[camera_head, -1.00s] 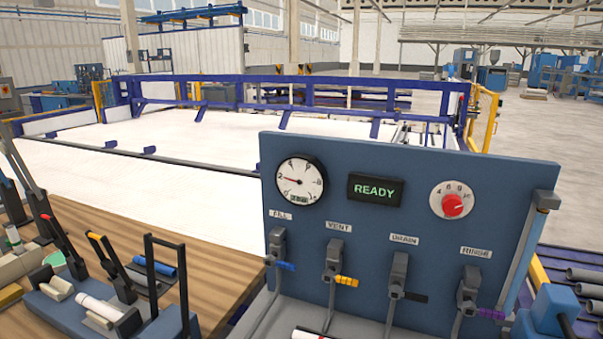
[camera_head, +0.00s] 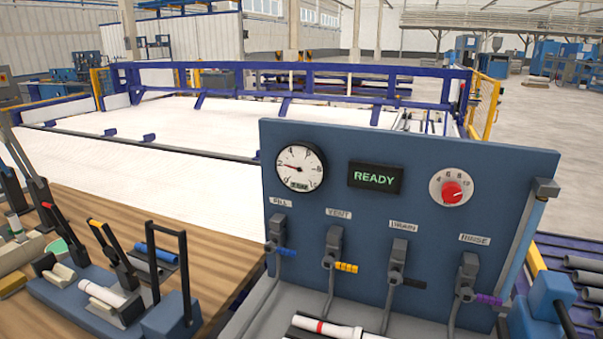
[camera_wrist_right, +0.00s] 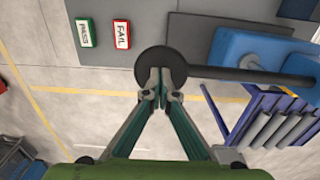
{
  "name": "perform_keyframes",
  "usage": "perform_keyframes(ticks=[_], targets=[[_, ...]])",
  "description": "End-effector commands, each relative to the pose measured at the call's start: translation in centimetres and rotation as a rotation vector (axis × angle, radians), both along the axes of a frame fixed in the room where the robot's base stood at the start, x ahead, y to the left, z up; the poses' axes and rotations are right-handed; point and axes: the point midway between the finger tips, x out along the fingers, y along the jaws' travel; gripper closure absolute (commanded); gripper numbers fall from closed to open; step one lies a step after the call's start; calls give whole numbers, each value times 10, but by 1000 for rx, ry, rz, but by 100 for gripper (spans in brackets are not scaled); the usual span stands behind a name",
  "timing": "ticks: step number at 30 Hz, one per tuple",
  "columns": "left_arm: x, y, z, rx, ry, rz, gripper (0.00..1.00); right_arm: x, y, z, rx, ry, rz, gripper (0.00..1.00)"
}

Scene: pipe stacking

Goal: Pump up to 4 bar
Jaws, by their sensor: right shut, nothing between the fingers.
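The blue test panel (camera_head: 405,235) carries a round white gauge (camera_head: 300,168). Its needle points left, near the 2 mark; the small digits below are too small to read. A display (camera_head: 375,178) says READY. The blue pump (camera_head: 545,300) is at the lower right, with a dark lever going down out of view. In the right wrist view, the black lever (camera_wrist_right: 235,74) runs from the blue pump body (camera_wrist_right: 240,48) to a round black end (camera_wrist_right: 141,76). My right gripper (camera_wrist_right: 160,88) is shut and empty, its tips overlapping that round end; contact is unclear. My left gripper is not in view.
Valves labelled FILL (camera_head: 277,232), VENT, DRAIN and RINSE line the panel beside a red dial (camera_head: 452,192). A white pipe with a red band (camera_head: 325,328) lies below. PASS (camera_wrist_right: 86,32) and FAIL (camera_wrist_right: 121,34) buttons are near my right gripper. Grey pipes (camera_wrist_right: 275,130) lie on a rack.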

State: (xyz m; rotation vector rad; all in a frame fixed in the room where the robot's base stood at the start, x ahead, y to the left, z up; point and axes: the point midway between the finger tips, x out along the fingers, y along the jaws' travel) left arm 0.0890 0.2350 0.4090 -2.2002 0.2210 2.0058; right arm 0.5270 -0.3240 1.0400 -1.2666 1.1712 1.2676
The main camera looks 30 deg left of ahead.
Motion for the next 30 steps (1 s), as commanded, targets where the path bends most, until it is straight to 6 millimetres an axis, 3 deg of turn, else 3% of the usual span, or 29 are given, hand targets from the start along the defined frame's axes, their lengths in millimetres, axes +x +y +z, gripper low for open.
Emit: perform_keyframes(ticks=[22,30], targets=[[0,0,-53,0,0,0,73,5,0,-72,0,1,-1,100],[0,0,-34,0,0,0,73,4,0,-48,-1,-1,0,100]])
